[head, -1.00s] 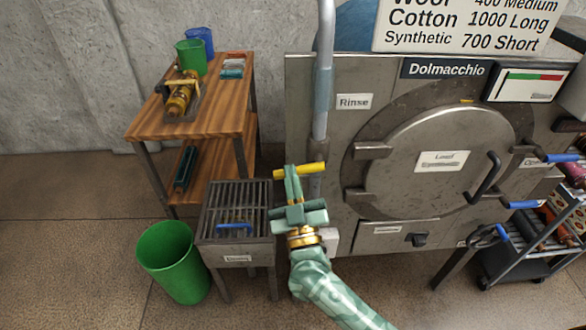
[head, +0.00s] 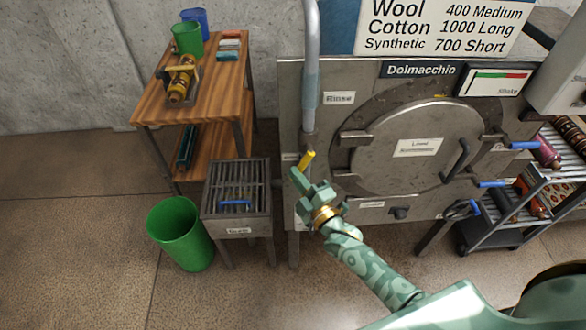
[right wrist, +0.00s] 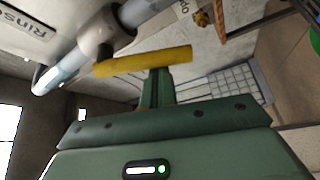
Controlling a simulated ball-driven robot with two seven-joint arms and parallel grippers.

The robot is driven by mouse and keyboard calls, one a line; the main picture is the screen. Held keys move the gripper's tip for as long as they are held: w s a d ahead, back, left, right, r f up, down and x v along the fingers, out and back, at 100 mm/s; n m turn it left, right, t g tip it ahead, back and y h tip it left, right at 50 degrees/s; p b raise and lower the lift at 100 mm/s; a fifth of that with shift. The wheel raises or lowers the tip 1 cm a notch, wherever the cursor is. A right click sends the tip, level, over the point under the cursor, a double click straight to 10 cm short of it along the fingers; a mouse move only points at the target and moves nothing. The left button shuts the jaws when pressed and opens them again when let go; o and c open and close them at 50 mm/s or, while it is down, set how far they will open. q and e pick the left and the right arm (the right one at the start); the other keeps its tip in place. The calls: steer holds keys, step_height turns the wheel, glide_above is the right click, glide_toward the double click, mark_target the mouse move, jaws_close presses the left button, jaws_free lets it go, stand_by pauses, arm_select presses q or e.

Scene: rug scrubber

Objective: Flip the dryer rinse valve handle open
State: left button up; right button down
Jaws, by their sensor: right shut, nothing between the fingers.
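The yellow rinse valve handle (head: 307,160) is on the grey vertical pipe (head: 311,85) at the dryer's left front edge, below the "Rinse" label (head: 339,98). In the head view it slants up to the right. My right gripper (head: 297,176) is shut and empty, with its fingertips right at the handle. In the right wrist view the yellow bar (right wrist: 143,61) lies across just beyond the shut fingertips (right wrist: 157,82), which hide a little of its lower edge. I cannot tell whether they touch. My left gripper is not in view.
The dryer's round door (head: 410,145) is right of the handle. A slatted metal stand (head: 237,200) and a green bin (head: 180,233) are to the left. A wooden table (head: 215,103) stands behind them. A bottle rack (head: 500,230) is at the right.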

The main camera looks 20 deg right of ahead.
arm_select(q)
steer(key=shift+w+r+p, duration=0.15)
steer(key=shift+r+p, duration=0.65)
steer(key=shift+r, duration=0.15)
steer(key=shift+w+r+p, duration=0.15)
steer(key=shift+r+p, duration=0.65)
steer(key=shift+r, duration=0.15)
arm_select(e)
steer(key=shift+s+d+f+n+g, duration=0.2)
steer(key=shift+d+n+g, duration=0.35)
steer(key=shift+n, duration=0.45)
steer(key=shift+s+d+f+n+g, duration=0.15)
steer(key=shift+d+n+g, duration=0.4)
steer(key=shift+n, duration=0.45)
steer(key=shift+f, duration=0.1)
